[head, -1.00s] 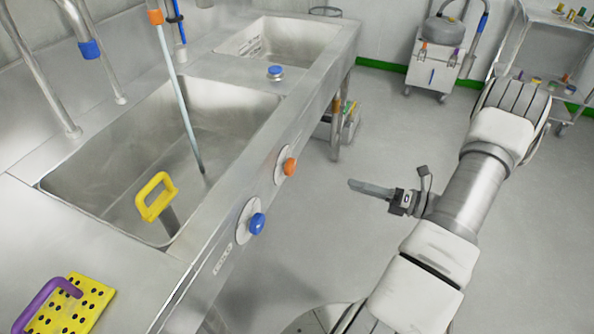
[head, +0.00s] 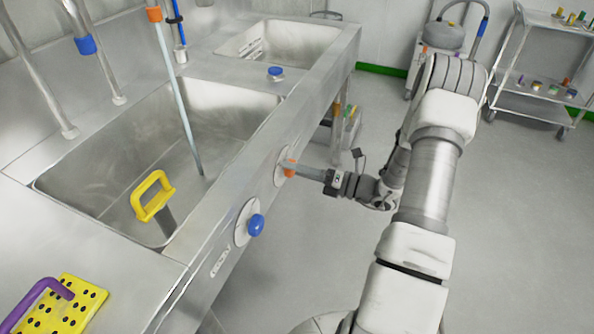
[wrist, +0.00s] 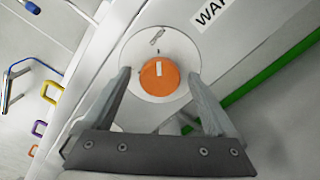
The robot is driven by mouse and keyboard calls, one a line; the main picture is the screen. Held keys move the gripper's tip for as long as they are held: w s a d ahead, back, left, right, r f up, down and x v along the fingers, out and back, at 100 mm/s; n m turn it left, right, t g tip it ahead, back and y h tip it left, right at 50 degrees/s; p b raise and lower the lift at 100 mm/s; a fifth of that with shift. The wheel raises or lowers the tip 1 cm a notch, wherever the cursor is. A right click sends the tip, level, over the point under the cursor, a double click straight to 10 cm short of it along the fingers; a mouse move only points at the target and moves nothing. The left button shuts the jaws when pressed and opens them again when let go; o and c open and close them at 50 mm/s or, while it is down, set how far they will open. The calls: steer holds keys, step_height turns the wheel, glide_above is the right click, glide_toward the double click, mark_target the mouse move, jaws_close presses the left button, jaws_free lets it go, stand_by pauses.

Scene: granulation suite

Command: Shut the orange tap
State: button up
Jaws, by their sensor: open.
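The orange tap (head: 289,168) is a round knob on a pale disc on the sink's front panel. In the wrist view the orange tap (wrist: 159,76) has a white mark near its top and sits between my fingers. My gripper (head: 297,170) reaches the knob from the right in the head view. In the wrist view my gripper (wrist: 160,80) is open, one finger on each side of the knob, with a visible gap. In the head view the fingers partly hide the knob. A stream of pale water or a rod (head: 182,110) stands in the large basin below an orange-collared spout (head: 154,14).
A blue knob (head: 256,225) is on the same panel, nearer me. The large basin (head: 90,160) holds a yellow-handled tool (head: 153,196). Floor to the right is clear before a trolley (head: 530,100).

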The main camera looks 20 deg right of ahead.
steer(key=shift+w, duration=0.1)
steer(key=c, duration=1.4)
steer(key=shift+n+b, duration=2.25)
steer(key=shift+n, duration=6.65)
